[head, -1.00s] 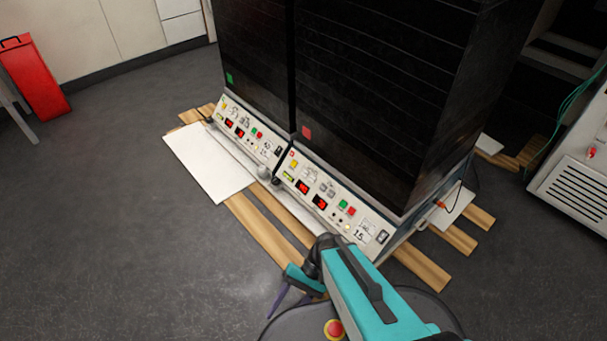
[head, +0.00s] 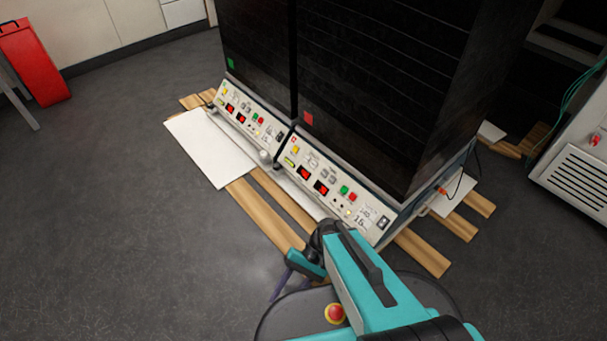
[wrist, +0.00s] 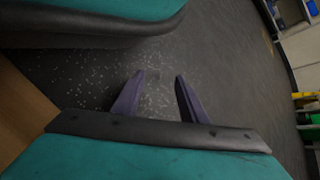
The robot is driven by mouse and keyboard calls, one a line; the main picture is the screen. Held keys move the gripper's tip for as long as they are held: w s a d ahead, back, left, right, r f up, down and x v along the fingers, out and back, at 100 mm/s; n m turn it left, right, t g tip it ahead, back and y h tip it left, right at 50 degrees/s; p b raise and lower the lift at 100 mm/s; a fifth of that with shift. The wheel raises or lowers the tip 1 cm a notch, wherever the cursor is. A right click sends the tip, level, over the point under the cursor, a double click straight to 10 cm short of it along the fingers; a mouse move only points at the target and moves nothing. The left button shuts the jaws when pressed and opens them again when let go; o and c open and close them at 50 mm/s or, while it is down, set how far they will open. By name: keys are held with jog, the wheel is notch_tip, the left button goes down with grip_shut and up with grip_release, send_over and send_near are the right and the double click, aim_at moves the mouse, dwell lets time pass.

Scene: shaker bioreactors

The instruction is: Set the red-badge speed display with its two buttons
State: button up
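Two dark shaker cabinets stand side by side, each with a sloped pale control panel at its base. The right cabinet carries a red badge (head: 308,118), and its panel (head: 334,187) has two red-lit displays (head: 313,181), coloured buttons including a green and a red one (head: 348,194), and small knobs. The digits are too small to read. The left cabinet carries a green badge (head: 231,64) and a similar panel (head: 247,121). My gripper (head: 279,287) is low in front of the right panel, apart from it. In the wrist view its two purple fingers (wrist: 158,95) are spread with only floor between them.
Wooden slats (head: 262,216) lie under the cabinets and stick out in front. A white sheet (head: 208,148) lies at the left panel's foot. A red case (head: 33,65) stands far left, and a white machine (head: 578,170) stands at right. Floor at left is clear.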

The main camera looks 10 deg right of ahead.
grip_shut()
dwell(1.5)
